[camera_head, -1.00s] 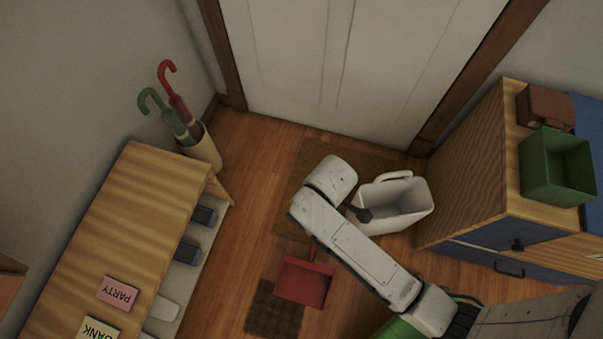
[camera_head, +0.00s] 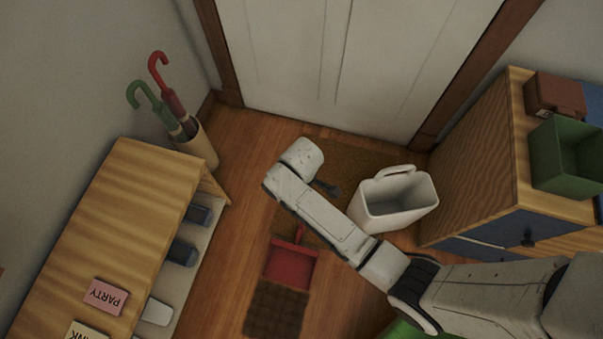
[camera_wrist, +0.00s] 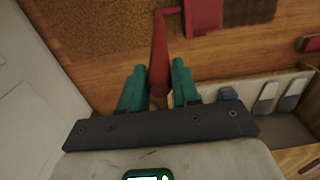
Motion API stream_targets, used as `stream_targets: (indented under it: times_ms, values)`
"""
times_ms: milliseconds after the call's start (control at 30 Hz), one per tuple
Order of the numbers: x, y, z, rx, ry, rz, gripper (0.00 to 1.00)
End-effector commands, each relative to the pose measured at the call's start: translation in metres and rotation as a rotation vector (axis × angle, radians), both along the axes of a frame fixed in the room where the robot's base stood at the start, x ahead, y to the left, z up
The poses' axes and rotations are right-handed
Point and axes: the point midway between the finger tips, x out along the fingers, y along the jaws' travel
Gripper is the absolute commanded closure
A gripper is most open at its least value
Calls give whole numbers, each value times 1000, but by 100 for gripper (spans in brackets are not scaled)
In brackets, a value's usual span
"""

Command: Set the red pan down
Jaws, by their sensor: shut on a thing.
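The red pan (camera_head: 290,266) is a dustpan with a flat red scoop. In the head view it is below my forearm, by the upper edge of a small dark brown mat (camera_head: 275,312). In the wrist view its scoop (camera_wrist: 204,16) is at the top and its red handle (camera_wrist: 159,55) runs down between my two teal fingers. My gripper (camera_wrist: 156,82) is shut on that handle. The head view hides my fingers behind my arm. I cannot tell whether the pan touches the floor.
A brown doormat (camera_head: 352,158) lies before the white door (camera_head: 330,60). A white bin (camera_head: 396,200) stands right of my arm, near a wooden cabinet (camera_head: 475,165). A wooden shelf unit (camera_head: 100,235) and an umbrella stand (camera_head: 201,150) line the left.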

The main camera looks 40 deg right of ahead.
Motion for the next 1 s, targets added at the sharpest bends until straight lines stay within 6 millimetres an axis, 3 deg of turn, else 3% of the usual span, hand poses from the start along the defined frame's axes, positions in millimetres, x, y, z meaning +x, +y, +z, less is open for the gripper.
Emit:
stream_targets:
  times_ms: [333, 367, 600, 867, 1000]
  values:
    - [1, 0, -3, 0, -2, 0, 100]
    - [1, 0, -3, 0, -2, 0, 67]
    - [1, 0, -3, 0, -2, 0, 44]
    - [1, 0, -2, 0, -2, 0, 44]
    - [1, 0, 10, 0, -4, 0, 44]
